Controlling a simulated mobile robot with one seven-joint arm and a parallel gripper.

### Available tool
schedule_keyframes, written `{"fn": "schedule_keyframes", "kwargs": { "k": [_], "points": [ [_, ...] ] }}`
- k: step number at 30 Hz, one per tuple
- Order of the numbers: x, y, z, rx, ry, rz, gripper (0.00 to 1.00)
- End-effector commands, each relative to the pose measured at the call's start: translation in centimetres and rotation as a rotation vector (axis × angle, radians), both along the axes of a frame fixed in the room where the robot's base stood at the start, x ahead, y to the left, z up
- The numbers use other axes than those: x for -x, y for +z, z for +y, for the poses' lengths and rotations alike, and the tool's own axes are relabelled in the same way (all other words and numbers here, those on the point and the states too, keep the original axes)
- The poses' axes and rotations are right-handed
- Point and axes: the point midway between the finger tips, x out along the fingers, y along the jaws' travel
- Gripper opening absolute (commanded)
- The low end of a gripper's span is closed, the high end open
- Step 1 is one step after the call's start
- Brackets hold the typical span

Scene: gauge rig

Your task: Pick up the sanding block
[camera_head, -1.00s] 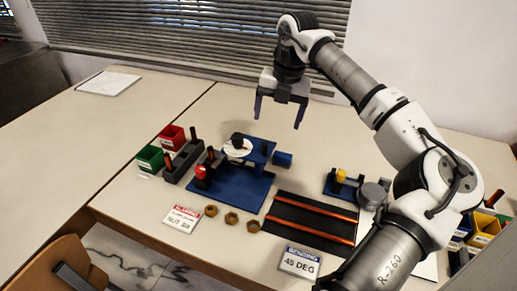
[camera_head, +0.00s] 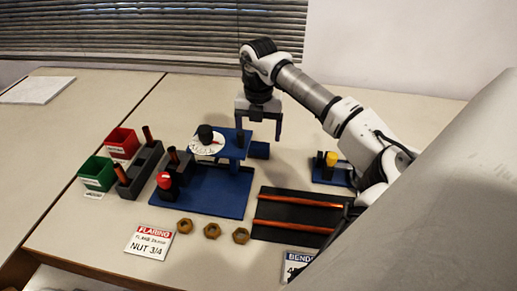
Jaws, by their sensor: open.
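A small dark blue block (camera_head: 259,151) lies on the table just right of the blue gauge rig (camera_head: 215,207). It may be the sanding block; no other thing in view is clearly one. My gripper (camera_head: 259,133) is open and empty, its fingers pointing down above the blue block. The left finger partly overlaps the rig's raised blue platform and dark post in the picture. Whether the fingertips reach down beside the block cannot be told.
The raised platform with a white dial (camera_head: 207,144) stands close left of the gripper. Copper tubes (camera_head: 295,228) on a black mat, brass nuts (camera_head: 211,230) and red and green bins (camera_head: 98,173) are around. A grey shape hides the lower right.

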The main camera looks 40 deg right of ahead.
Motion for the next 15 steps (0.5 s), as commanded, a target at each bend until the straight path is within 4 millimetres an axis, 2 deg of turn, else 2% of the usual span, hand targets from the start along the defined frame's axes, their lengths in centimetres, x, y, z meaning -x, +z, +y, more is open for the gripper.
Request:
{"fn": "schedule_keyframes", "kwargs": {
  "k": [7, 15],
  "points": [
    [-0.1, -1.9, -0.1, -0.002, 0.000, 0.001, 0.82],
    [-0.3, -5.6, -0.3, -0.003, 0.001, 0.000, 0.82]
  ]
}}
